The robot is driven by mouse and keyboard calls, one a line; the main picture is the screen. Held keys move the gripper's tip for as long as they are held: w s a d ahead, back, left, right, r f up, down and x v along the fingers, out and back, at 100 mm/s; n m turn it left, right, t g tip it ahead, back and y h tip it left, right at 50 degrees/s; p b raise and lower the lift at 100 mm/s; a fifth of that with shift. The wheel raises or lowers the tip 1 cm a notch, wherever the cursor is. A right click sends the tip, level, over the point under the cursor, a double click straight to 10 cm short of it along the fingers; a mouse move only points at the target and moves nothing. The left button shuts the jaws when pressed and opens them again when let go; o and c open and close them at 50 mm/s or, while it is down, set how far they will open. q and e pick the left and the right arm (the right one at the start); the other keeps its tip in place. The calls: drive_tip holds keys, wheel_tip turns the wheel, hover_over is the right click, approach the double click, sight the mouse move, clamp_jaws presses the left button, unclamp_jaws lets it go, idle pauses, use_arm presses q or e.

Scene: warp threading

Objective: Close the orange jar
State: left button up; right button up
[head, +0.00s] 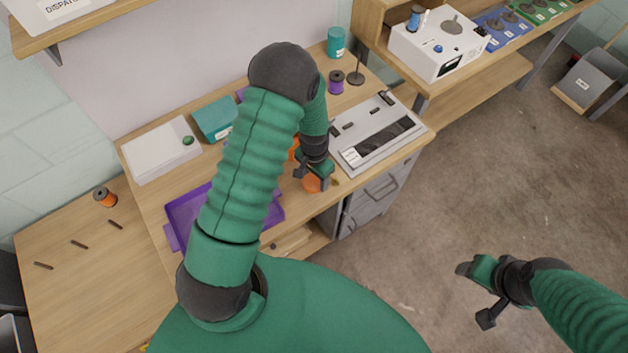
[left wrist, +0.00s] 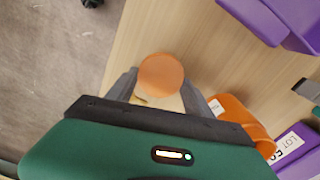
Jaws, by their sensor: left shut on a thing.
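My left gripper (head: 313,178) is shut on a round orange lid (left wrist: 161,74), low over the near edge of the table. The lid also shows beneath the fingers in the head view (head: 312,185). The orange jar (left wrist: 238,118), with a white label, is beside the gripper in the left wrist view, partly hidden by the gripper body. In the head view only a bit of orange (head: 294,148) shows behind my left arm. Whether the jar's mouth is open cannot be seen. My right gripper (head: 475,292) is open and empty, out over the floor.
A purple tray (head: 182,212) lies left of my arm. A purple labelled container (left wrist: 296,148) is beside the orange jar. A grey loom-like device (head: 365,135) stands to the right. A teal box (head: 213,118), white box (head: 160,150) and purple spool (head: 336,82) stand farther back.

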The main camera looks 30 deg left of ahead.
sight(315, 181)
use_arm(q)
drive_tip(key=shift+d, duration=0.1)
drive_tip(key=shift+w+d+r, duration=0.1)
drive_tip(key=shift+r, duration=0.35)
wheel_tip(315, 181, up, 2)
drive_tip(key=shift+r+b, duration=0.15)
drive_tip(key=shift+b, duration=0.2)
drive_tip(key=s+d+r+b, duration=0.1)
drive_tip(key=s+d, duration=0.9)
drive_tip(key=d, duration=0.2)
drive_tip(key=shift+d+r+b, duration=0.35)
drive_tip(key=shift+b, duration=0.05)
drive_tip(key=shift+w+a, duration=0.1)
drive_tip(key=w+a+r+n, duration=0.2)
drive_tip(key=w+a+r, duration=0.3)
drive_tip(key=w+r, duration=0.3)
drive_tip(key=shift+a+r, duration=0.15)
drive_tip(key=shift+r, duration=0.15)
